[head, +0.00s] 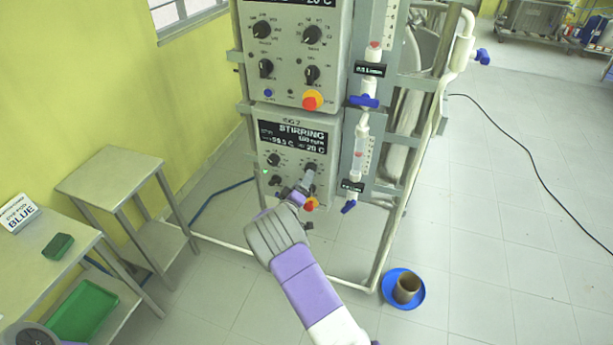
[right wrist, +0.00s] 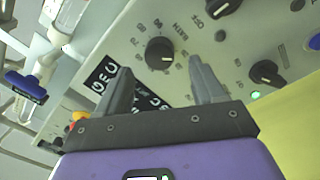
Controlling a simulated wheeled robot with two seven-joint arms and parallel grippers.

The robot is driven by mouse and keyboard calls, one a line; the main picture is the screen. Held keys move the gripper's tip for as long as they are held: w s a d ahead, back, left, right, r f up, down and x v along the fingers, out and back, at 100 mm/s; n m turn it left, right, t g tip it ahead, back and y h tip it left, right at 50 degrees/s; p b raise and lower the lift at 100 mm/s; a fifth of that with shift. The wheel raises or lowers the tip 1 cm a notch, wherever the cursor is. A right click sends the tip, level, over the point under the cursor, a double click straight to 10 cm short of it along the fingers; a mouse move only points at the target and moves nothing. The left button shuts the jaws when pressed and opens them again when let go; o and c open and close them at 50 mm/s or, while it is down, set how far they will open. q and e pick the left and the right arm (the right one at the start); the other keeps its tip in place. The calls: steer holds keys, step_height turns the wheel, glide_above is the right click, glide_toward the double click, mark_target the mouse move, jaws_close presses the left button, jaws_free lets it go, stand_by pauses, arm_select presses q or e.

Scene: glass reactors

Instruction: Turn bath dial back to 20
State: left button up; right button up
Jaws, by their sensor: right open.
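The bath dial (right wrist: 159,53) is a round black knob on a pale panel, with "BATH" printed beside its scale. In the right wrist view it shows ahead of the gap between my right gripper's (right wrist: 160,72) two fingers, with no clear contact. The fingers are apart and empty. In the head view my right gripper (head: 302,190) is in front of the lower control unit (head: 328,140) and partly covers its knobs. The unit's display (head: 293,137) reads "STIRRING", about 99.5 C and 20 C. I cannot read the dial's setting.
Other knobs sit close by, including one (right wrist: 266,73) at the right of the wrist view. A red-and-yellow button (head: 311,204) is below my gripper. A glass column with blue valves (head: 350,206) stands right of the unit. A metal frame surrounds it.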

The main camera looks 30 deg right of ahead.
steer(key=shift+v, duration=1.8)
